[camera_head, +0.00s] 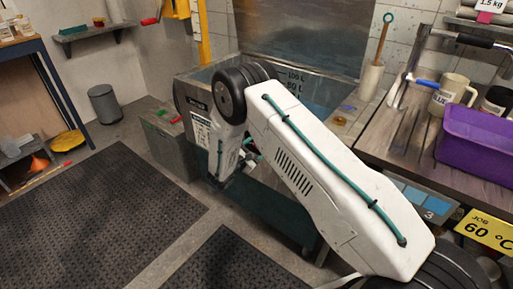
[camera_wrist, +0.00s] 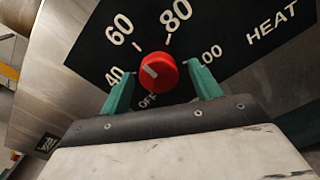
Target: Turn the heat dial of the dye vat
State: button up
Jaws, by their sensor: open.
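The red heat dial (camera_wrist: 162,72) shows in the wrist view on a black panel (camera_wrist: 96,50) marked OFF, 40, 60, 80, 100 and HEAT. A short white mark lies left of the dial's middle; I cannot tell exactly which number it points to. My gripper (camera_wrist: 160,80) is open, with one teal finger on each side of the dial. I cannot tell whether either finger touches it. In the head view the steel dye vat (camera_head: 325,88), with litre marks inside, stands behind my arm. The dial is hidden there.
A wooden counter (camera_head: 408,150) at right holds a purple bin (camera_head: 475,140) and a white mug (camera_head: 452,95). A grey box (camera_head: 165,140) stands left of the vat. Dark floor mats (camera_head: 100,205) lie at front left, with free room.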

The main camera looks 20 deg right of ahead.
jog(key=shift+a, duration=0.1)
jog(key=v, duration=0.7)
jog(key=shift+s+a, duration=0.2)
jog(key=shift+s, duration=0.05)
jog(key=s+d+f+m+g, duration=0.1)
jog(key=s+d+f+g, duration=0.15)
jog(key=s, duration=0.25)
jog(key=s+d+r+m+g+y, duration=0.1)
jog(key=s+d+r+m+g, duration=0.3)
jog(key=s+r, duration=0.3)
jog(key=s+d+r+m+g+y, duration=0.1)
jog(key=s+d+r+m+g, duration=0.1)
jog(key=s+r+m+g, duration=0.35)
jog(key=s+r+m+t+y, duration=0.2)
jog(key=s+r+m+y, duration=0.6)
jog(key=s+r, duration=1.6)
jog(key=shift+s+d+r+m+t+y, duration=0.15)
jog(key=shift+s+d+m+t+y, duration=0.3)
jog(key=shift+s+y, duration=1.45)
